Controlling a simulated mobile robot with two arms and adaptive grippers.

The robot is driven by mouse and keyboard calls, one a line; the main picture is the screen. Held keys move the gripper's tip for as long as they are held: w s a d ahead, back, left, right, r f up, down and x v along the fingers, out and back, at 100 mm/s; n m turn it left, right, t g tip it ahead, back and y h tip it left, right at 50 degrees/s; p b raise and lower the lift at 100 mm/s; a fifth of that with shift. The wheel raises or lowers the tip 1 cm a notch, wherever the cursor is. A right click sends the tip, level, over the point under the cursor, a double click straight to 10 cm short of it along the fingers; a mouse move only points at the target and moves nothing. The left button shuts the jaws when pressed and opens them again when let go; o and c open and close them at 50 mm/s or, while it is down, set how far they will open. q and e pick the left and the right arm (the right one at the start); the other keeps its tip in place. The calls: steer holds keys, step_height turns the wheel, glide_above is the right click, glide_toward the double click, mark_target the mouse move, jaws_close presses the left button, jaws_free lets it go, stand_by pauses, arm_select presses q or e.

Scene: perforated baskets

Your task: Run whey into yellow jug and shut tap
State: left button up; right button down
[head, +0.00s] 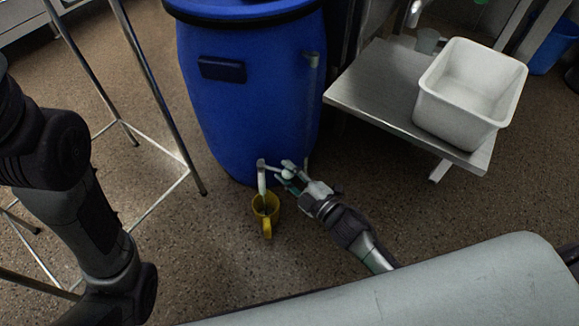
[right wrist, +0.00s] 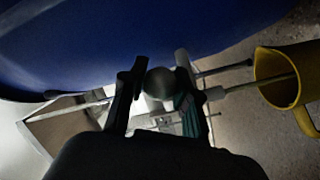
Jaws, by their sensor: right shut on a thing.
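The blue barrel (head: 250,95) stands on the floor, with a tap (head: 262,178) low on its front. The yellow jug (head: 267,228) sits upright under the spout, handle toward me; in the right wrist view the jug (right wrist: 270,92) is at the right edge. A thin pale line runs from the spout into the jug's mouth and looks like a stream; the level inside is hidden. My right gripper (head: 286,176) is at the tap, shut on its round tap knob (right wrist: 158,84), which shows between the fingers. My left arm is at the left; its gripper is out of view.
A steel bench (head: 365,88) holding a white tub (head: 455,120) stands right of the barrel. A metal-legged stand (head: 160,105) is at the left. A blue bucket (head: 553,48) is at the far right. Speckled floor is clear around the jug.

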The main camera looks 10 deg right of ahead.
steer(key=c, duration=0.8)
jaws_free()
steer(key=v, duration=1.2)
steer(key=shift+r, duration=0.1)
